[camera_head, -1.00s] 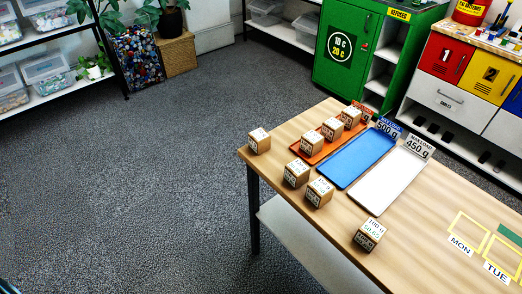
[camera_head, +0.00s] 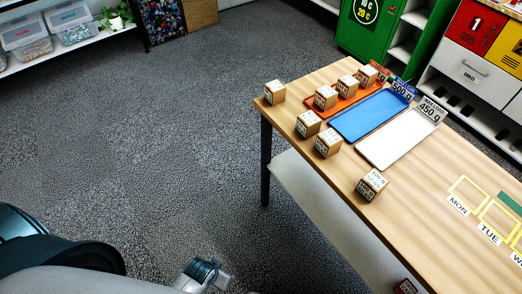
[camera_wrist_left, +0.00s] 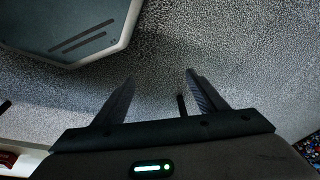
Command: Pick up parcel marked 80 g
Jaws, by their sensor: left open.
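Several cube parcels with printed labels stand on the wooden table (camera_head: 440,190) in the head view. One parcel (camera_head: 275,93) is at the far left corner. Three more stand on the orange tray, including a parcel (camera_head: 325,97) at its near end. Two stand in front of the trays, a parcel (camera_head: 308,124) and another parcel (camera_head: 328,143). A nearer parcel (camera_head: 372,185) stands alone by the front edge. The labels are too small to tell which reads 80 g. My left gripper (camera_wrist_left: 160,78) is open and empty over the floor, away from the parcels. My right gripper is out of view.
A blue tray (camera_head: 368,117) and a white tray (camera_head: 400,140) lie beside the orange tray (camera_head: 314,109), with load signs at their far ends. Yellow day-marked frames are at the right. Shelves and a green cabinet (camera_head: 363,38) stand behind. Open carpet lies left of the table.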

